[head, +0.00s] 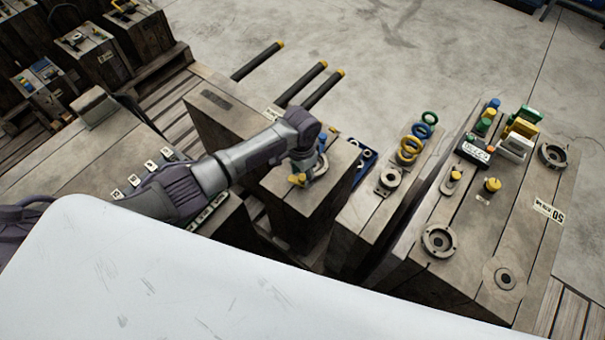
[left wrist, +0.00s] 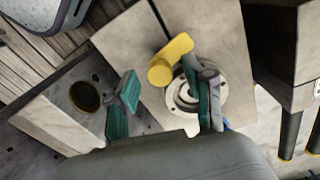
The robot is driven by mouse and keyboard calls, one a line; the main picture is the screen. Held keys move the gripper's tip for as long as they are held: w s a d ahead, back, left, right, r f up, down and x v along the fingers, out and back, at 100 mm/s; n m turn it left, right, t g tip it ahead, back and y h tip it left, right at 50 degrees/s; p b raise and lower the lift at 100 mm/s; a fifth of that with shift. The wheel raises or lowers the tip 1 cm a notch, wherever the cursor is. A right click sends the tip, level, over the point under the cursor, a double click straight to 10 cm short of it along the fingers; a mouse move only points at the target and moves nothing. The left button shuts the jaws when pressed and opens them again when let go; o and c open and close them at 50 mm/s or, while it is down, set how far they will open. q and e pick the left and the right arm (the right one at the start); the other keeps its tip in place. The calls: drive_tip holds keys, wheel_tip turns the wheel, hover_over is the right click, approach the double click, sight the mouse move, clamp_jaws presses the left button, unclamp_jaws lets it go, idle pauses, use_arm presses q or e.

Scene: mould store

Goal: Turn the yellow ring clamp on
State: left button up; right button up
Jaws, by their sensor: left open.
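The yellow ring clamp (left wrist: 172,60) shows in the left wrist view as a thick yellow lever with a rounded end, beside a round metal flange (left wrist: 180,97) on a block top. In the head view the yellow clamp (head: 297,179) shows only as a small patch by my gripper. My left gripper (head: 309,168) is over that block; in the left wrist view its green-padded fingers (left wrist: 165,102) are apart with nothing held. The right finger covers part of the flange, and the lever lies a little beyond the fingertips. I cannot tell whether they touch. My right gripper is not in view.
Right of my gripper, a block carries blue, green and yellow rings (head: 409,150) and a flange (head: 390,177). Farther right, a wide block (head: 470,225) holds flanges, yellow knobs and a labelled box (head: 477,150). Three dark yellow-tipped bars (head: 302,83) stick out behind. Open floor lies beyond.

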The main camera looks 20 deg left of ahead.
use_arm(q)
drive_tip(key=shift+f, duration=0.1)
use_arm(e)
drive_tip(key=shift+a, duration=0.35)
use_arm(q)
clamp_jaws()
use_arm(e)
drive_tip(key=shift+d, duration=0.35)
